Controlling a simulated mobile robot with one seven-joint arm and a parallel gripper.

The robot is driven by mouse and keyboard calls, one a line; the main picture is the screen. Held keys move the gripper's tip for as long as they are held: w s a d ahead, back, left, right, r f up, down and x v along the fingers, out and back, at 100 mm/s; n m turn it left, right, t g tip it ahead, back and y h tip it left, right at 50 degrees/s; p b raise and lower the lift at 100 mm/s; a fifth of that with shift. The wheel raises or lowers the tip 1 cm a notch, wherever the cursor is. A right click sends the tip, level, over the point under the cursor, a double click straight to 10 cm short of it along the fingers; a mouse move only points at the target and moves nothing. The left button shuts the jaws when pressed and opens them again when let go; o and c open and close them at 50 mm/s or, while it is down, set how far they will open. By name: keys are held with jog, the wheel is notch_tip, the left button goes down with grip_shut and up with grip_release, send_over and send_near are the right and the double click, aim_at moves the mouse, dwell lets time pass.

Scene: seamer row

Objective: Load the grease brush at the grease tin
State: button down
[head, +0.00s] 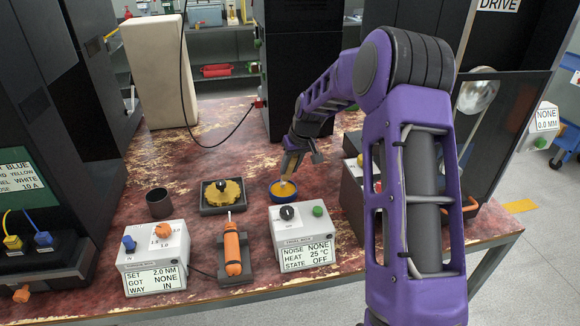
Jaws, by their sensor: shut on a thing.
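My gripper (292,158) is at the end of the purple arm, pointing down over the bench. It is shut on the grease brush (286,173), a small tan handle that tilts slightly. The grease tin (271,196) is a low round blue tin with yellow-orange contents, behind the grey box with the black knob. The brush's lower end is at the tin's contents in the picture; whether it touches the grease is too small to tell. The finger gap is hard to make out.
The grey knob box (303,238) stands in front of the tin. A yellow gear in a black tray (222,196), a dark cup (159,203), an orange screwdriver in a holder (234,250) and a white torque box (153,258) stand to the left. Bare bench (175,160) lies behind.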

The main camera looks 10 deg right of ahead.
jog(key=shift+f+b, duration=0.3)
jog(key=shift+f, duration=0.35)
dwell(1.3)
jog(key=shift+r+p, duration=2.2)
jog(key=shift+r, duration=1.35)
